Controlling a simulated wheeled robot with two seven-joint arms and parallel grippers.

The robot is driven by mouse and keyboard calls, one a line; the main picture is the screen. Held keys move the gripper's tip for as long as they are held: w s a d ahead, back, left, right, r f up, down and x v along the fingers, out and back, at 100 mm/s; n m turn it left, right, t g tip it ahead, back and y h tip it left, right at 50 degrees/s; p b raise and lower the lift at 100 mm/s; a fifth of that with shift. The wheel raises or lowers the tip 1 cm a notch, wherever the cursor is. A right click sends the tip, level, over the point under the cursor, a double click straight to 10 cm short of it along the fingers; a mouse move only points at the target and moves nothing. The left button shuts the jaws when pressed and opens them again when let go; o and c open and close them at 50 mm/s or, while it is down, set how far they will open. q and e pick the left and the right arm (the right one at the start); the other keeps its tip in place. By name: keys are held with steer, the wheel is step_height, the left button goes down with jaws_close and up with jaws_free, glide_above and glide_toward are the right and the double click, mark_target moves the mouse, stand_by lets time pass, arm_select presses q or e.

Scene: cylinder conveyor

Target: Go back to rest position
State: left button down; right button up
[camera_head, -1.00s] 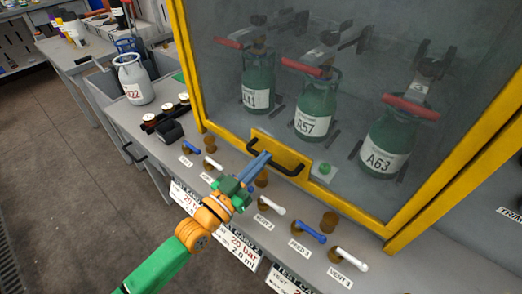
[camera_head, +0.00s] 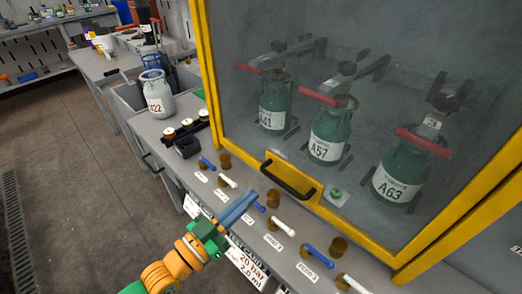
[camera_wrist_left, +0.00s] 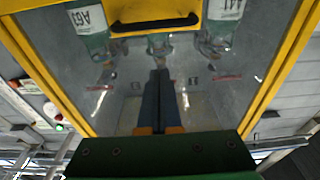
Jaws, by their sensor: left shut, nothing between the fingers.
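My left gripper (camera_head: 237,209) shows in the head view with its blue fingers shut and nothing between them. It hovers in front of the panel of valve levers, apart from the black door handle (camera_head: 289,181). In the left wrist view the shut fingers (camera_wrist_left: 160,75) point toward the glass door, and the handle (camera_wrist_left: 155,24) shows at the top. The yellow-framed door (camera_head: 206,75) is closed. Behind its glass stand green cylinders labelled A41 (camera_head: 275,103), A57 (camera_head: 329,132) and A63 (camera_head: 399,175). My right gripper is not in view.
The floor (camera_head: 75,180) at the left is clear.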

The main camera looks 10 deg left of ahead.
arm_select(q)
steer(key=s+a+f+n+g+y, duration=0.1)
steer(key=s+f+g+y, duration=0.15)
steer(key=f, duration=0.35)
steer(key=s+f+n+g+y, duration=0.1)
steer(key=f+g+y, duration=0.2)
steer(key=f+y, duration=0.15)
steer(key=s+a+f+n+g+y, duration=0.35)
steer(key=s+a+f+g, duration=0.3)
steer(key=s, duration=0.45)
steer(key=s+a+f+g+p, duration=0.1)
steer(key=s+f, duration=0.1)
steer(key=f, duration=0.7)
steer(key=s+f+g, duration=0.1)
steer(key=s+f, duration=0.1)
steer(key=f, duration=0.6)
steer(key=s+a+f+y, duration=0.1)
steer(key=s+a+f, duration=0.1)
steer(key=s+f, duration=0.6)
steer(key=s, duration=0.3)
steer(key=shift+s+f+m+g+p, duration=0.35)
steer(key=shift+s+g+p, duration=0.05)
steer(key=shift+a, duration=0.1)
